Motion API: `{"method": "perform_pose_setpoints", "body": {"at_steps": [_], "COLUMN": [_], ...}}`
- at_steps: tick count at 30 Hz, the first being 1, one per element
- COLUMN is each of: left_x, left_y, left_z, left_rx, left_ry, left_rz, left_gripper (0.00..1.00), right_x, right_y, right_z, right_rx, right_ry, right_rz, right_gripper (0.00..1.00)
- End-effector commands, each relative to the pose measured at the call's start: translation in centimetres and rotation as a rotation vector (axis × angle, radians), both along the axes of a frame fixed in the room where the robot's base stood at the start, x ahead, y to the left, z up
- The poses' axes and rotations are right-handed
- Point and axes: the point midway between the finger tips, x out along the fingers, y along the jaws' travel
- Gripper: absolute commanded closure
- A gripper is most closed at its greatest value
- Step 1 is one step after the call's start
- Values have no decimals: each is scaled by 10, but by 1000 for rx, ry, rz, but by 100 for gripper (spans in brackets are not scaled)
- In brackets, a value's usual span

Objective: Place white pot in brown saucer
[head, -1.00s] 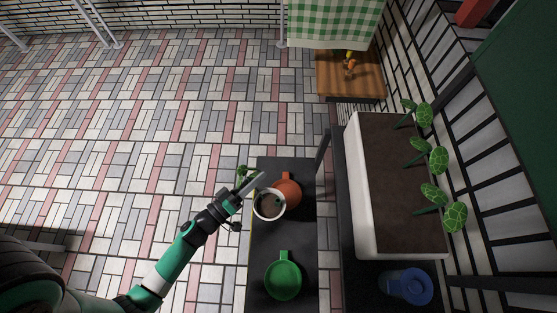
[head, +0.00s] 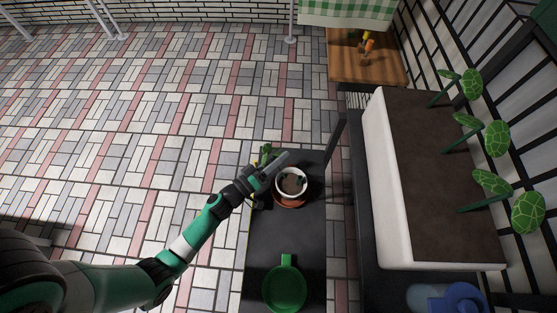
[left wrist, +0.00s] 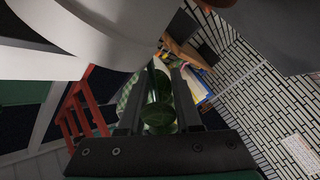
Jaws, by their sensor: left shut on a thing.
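The white pot (head: 278,189), filled with dark soil, is upright above the brown saucer (head: 290,204), whose rim shows around its lower edge. I cannot tell whether they touch. My left gripper (head: 284,160) is shut on the pot at its far-left side. A green plant (head: 266,153) shows beside the gripper. In the left wrist view a green leafy part (left wrist: 158,113) shows between the fingers, and a large white surface, seemingly the pot (left wrist: 90,25), fills the upper left. Exactly what part is pinched is unclear. My right gripper is not in view.
The dark table (head: 285,236) has bare room between the saucer and a green handled dish (head: 285,288). A long white planter (head: 392,190) with several green plants stands to the right. A blue object (head: 455,299) sits below it. A wooden surface (head: 365,68) is at the back.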

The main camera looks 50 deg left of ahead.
Motion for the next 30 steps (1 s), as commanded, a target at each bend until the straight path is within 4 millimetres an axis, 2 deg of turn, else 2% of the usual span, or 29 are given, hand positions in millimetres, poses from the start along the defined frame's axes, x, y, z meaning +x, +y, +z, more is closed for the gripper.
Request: {"method": "perform_pose_setpoints", "body": {"at_steps": [3, 4, 8, 9, 17, 20, 23, 30], "left_x": [0, 0, 0, 0, -1, -8, -24, -82], "left_y": [0, 0, 0, 0, 0, 0, -1, -4], "left_z": [3, 2, 2, 2, 2, 3, 4, 4], "left_rx": [1, 2, 2, 2, 2, 0, 0, -1], "left_ry": [-1, 3, 2, 2, 2, 3, 5, 7], "left_rz": [-1, 0, 1, 0, 1, 0, 2, 7], "left_gripper": [100, 64, 40, 37, 37, 37, 37, 37], "right_x": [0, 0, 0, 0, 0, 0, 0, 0], "right_y": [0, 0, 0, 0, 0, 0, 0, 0], "right_z": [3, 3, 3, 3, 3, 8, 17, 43], "right_rx": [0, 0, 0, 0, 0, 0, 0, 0], "right_ry": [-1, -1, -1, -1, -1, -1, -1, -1], "right_rz": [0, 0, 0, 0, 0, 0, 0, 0], "right_gripper": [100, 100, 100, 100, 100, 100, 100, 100]}}
